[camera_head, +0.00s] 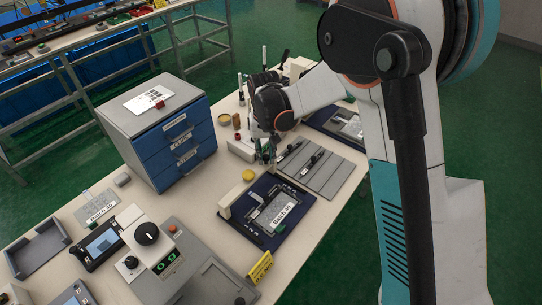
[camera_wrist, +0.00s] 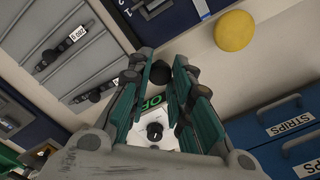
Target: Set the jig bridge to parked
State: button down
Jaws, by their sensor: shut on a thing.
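The jig appears to be the dark blue board (camera_head: 262,236) in the middle of the table, bearing a clear plate labelled "Batch 40" (camera_head: 282,224). A pale bar (camera_head: 238,196) lies along its left side; I cannot tell for sure whether it is the bridge. Part of a blue board also shows at the top of the wrist view (camera_wrist: 185,12). My gripper (camera_head: 265,155) is beyond the board, low over the table. In the wrist view its teal fingers (camera_wrist: 160,68) stand close around a small dark thing that they largely hide.
A grey grooved rack (camera_head: 327,174) with dark tools lies right of my gripper. A yellow disc (camera_head: 249,175) lies in front of it. A blue drawer cabinet (camera_head: 150,108) stands left. A white box with a black knob (camera_wrist: 155,132) shows beyond my fingers. Devices crowd the near left.

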jog(key=shift+w+a, duration=0.15)
jog(key=c, duration=1.4)
grip_release()
jog(key=shift+w+a, duration=0.1)
notch_tip(320, 180, up, 12)
